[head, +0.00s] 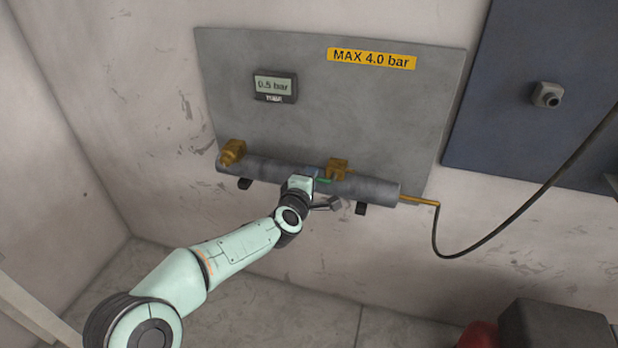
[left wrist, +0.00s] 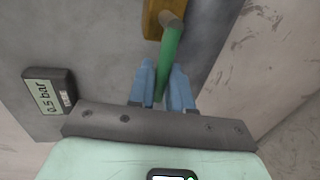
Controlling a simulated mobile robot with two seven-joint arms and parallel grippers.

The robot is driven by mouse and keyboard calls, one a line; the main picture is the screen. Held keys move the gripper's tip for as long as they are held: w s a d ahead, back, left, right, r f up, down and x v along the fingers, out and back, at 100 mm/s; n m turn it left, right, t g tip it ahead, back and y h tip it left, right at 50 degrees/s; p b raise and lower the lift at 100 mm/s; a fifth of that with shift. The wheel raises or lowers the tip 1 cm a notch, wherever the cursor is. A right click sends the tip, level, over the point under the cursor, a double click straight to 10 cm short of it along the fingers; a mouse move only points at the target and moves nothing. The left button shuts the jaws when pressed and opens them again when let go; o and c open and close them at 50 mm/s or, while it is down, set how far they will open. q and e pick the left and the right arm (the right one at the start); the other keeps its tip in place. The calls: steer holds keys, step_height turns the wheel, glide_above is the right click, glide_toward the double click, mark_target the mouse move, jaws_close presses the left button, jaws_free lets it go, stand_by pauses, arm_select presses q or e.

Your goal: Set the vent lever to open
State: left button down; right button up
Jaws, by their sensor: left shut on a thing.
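A green lever (head: 323,180) sticks out from a brass valve (head: 337,167) on a grey horizontal pipe (head: 370,189) in the head view. I take it to be the vent lever, though I see no label on it. In the left wrist view the green lever (left wrist: 170,48) runs from the brass valve (left wrist: 156,20) down between the blue fingers of my left gripper (left wrist: 163,82). The left gripper is shut on the lever. In the head view my wrist partly hides the lever and fingers. My right gripper is not in view.
A gauge reading 0.5 bar (head: 274,87) and a yellow MAX 4.0 bar label (head: 372,59) are on the grey panel (head: 230,70). Another brass fitting (head: 232,152) sits at the pipe's left end. A dark hose (head: 520,211) leaves the right end.

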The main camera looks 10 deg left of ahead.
arm_select(q)
steer(key=shift+r, duration=0.1)
steer(key=c, duration=1.2)
jaws_free()
steer(key=shift+w, duration=0.1)
steer(key=v, duration=1.3)
steer(key=shift+s, duration=0.25)
